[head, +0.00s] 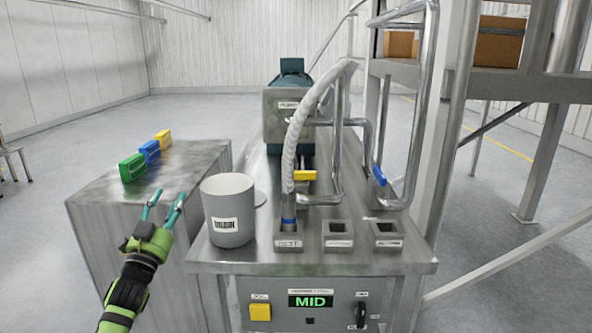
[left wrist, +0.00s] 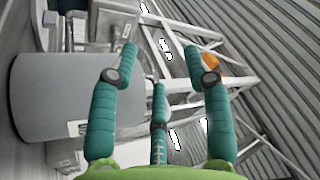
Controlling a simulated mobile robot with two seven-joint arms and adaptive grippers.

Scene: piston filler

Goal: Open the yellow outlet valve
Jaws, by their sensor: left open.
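The yellow outlet valve (head: 304,175) is a small yellow handle on the pipework at the middle of the machine, just right of the ribbed hose, in the head view. My left gripper (head: 167,203) is open and empty, left of the grey cup (head: 229,210) and well short of the yellow valve. In the left wrist view the teal fingers (left wrist: 160,75) stand apart with nothing between them, and the grey cup (left wrist: 75,95) fills the left side. I cannot make out the yellow valve there. My right gripper does not show.
A blue handle (head: 379,175) sits on the right pipe. Square sockets (head: 337,236) line the machine's front, above a panel reading MID (head: 313,301). Green, blue and yellow blocks (head: 132,167) stand on the left metal cabinet (head: 105,190). A steel post (head: 444,130) rises at the right.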

